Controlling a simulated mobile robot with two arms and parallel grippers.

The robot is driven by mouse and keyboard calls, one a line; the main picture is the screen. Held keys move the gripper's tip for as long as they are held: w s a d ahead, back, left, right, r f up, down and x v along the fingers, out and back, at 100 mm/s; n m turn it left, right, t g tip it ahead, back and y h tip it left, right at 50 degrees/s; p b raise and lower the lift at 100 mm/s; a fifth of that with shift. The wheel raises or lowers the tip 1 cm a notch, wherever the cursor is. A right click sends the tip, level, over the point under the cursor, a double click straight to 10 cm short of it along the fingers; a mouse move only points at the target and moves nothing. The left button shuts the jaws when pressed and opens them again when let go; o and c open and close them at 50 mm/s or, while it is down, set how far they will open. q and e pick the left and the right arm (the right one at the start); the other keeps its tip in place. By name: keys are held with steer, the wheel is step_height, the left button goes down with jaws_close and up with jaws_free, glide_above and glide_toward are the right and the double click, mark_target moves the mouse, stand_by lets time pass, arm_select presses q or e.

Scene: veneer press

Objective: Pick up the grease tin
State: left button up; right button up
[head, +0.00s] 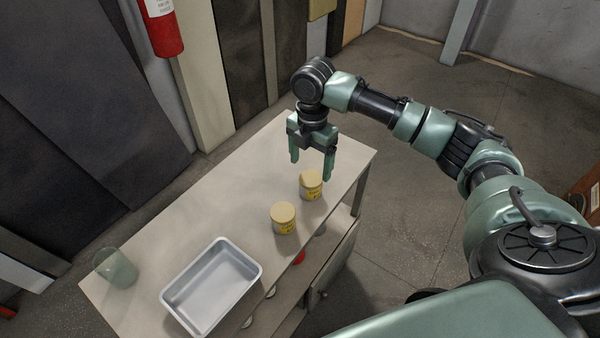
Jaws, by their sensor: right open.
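Two similar tins with tan lids and yellow labels stand upright on the bench; I cannot tell from their labels which is the grease tin. One tin (311,186) is nearer my gripper, and the other tin (283,218) is to its lower left, close to the bench's front edge. My right gripper (311,168) is open and empty, pointing down above the bench, over or just behind the nearer tin. One fingertip overlaps that tin's lid edge in the picture; I cannot tell whether they touch. My left gripper is not in view.
The tins share the pale bench (190,225) with a metal tray (212,284) and a clear greenish cup (116,268). A red item (298,257) is on the shelf below. A fire extinguisher (163,28) hangs behind. The bench's middle is clear.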

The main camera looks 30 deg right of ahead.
mark_target(311, 178)
steer(key=shift+f, duration=0.4)
steer(key=f, duration=0.1)
steer(key=f+p, duration=0.1)
steer(key=f, duration=0.1)
steer(key=shift+s+f, duration=0.3)
steer(key=shift+f, duration=0.05)
steer(key=shift+w+f+p, duration=0.2)
steer(key=shift+f+p, duration=0.1)
steer(key=shift+f, duration=0.9)
steer(key=shift+d+f, duration=0.1)
steer(key=shift+f, duration=0.15)
steer(key=c, duration=1.7)
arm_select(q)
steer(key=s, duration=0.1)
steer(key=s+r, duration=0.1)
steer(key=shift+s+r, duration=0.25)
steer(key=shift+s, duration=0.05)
arm_select(e)
steer(key=shift+r, duration=0.15)
